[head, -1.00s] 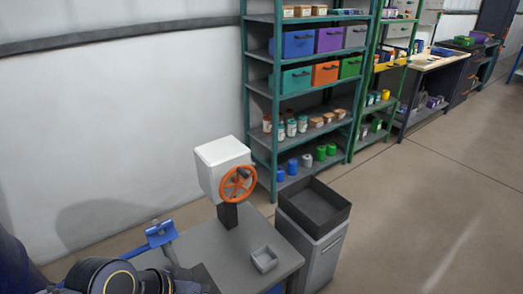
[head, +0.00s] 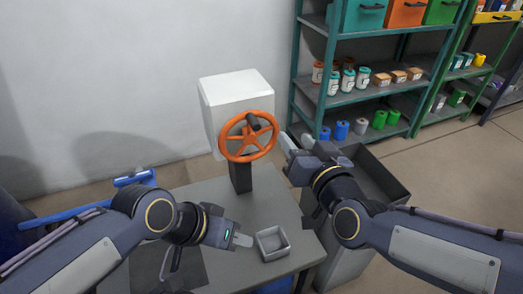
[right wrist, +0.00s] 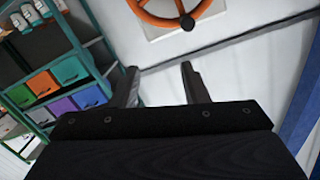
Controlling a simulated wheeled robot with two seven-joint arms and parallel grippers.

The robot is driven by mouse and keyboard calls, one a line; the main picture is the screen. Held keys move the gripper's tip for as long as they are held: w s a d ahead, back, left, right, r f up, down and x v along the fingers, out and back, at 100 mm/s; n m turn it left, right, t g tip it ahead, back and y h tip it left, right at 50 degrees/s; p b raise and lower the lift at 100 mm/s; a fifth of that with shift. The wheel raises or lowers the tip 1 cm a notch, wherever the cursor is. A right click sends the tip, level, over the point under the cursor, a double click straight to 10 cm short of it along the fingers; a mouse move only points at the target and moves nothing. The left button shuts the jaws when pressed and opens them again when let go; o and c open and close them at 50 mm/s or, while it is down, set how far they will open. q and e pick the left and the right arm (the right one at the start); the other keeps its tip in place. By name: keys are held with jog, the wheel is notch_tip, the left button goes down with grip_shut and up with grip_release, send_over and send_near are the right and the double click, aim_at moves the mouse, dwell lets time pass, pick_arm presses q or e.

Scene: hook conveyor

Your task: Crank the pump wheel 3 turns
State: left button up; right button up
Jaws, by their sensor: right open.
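The orange pump wheel (head: 248,136) has spokes and a dark handle knob (head: 252,120) near its top. It is mounted on the front of a white box (head: 236,92) on a dark post. My right gripper (head: 284,154) is just right of the wheel, apart from it, with its fingers pointing left. In the right wrist view its two fingers (right wrist: 160,85) are spread with nothing between them, and part of the wheel (right wrist: 172,10) shows beyond at the top. My left gripper (head: 245,240) is low over the table, left of a small grey tray; its jaw gap is not clear.
The small grey tray (head: 272,244) sits on the grey table (head: 205,195). A grey bin cabinet (head: 385,185) stands right of the table, behind my right arm. A teal shelf (head: 305,60) with bins and jars stands behind. A blue bar (head: 70,212) is at left.

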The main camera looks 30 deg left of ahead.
jog(key=y+b, duration=0.1)
send_near(257, 127)
jog(key=x, duration=1)
jog(key=shift+w+a, duration=0.1)
jog(key=shift+w, duration=0.05)
grip_shut()
